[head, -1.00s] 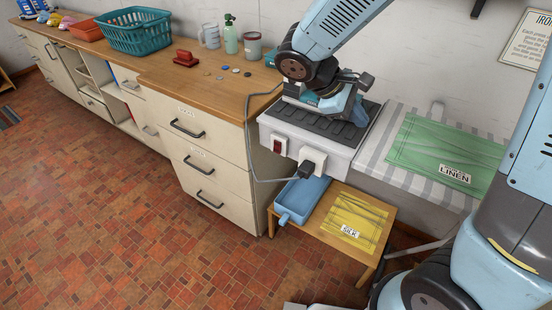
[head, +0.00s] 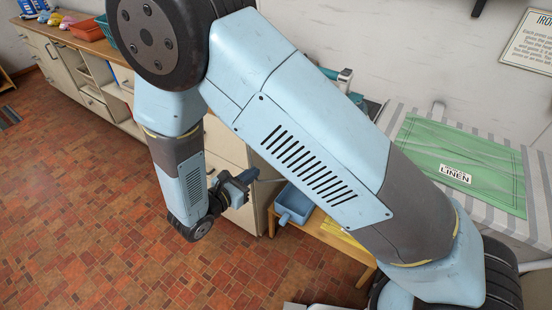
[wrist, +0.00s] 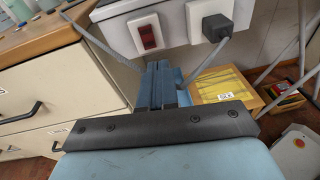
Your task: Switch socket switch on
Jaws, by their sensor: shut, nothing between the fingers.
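The socket switch (wrist: 147,33) is a red rocker in a white plate on the front of a light grey housing. It shows in the wrist view at the upper middle; I cannot tell which way it is tipped. A black plug (wrist: 217,27) sits in the white socket (wrist: 195,20) to its right. My gripper (wrist: 163,72) is shut and empty, with its fingers pointing toward the housing, appearing just below the switch. I cannot tell whether they touch. In the head view my gripper (head: 254,176) shows beside the drawers, and my arm hides the switch and plug.
Drawers (wrist: 50,95) stand left of the switch. Grey cables hang on both sides of my fingers. A low wooden table holds a blue tray (head: 294,204) and yellow silk cloth (wrist: 225,88). Green linen (head: 440,150) lies on the striped board. The tiled floor at left is clear.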

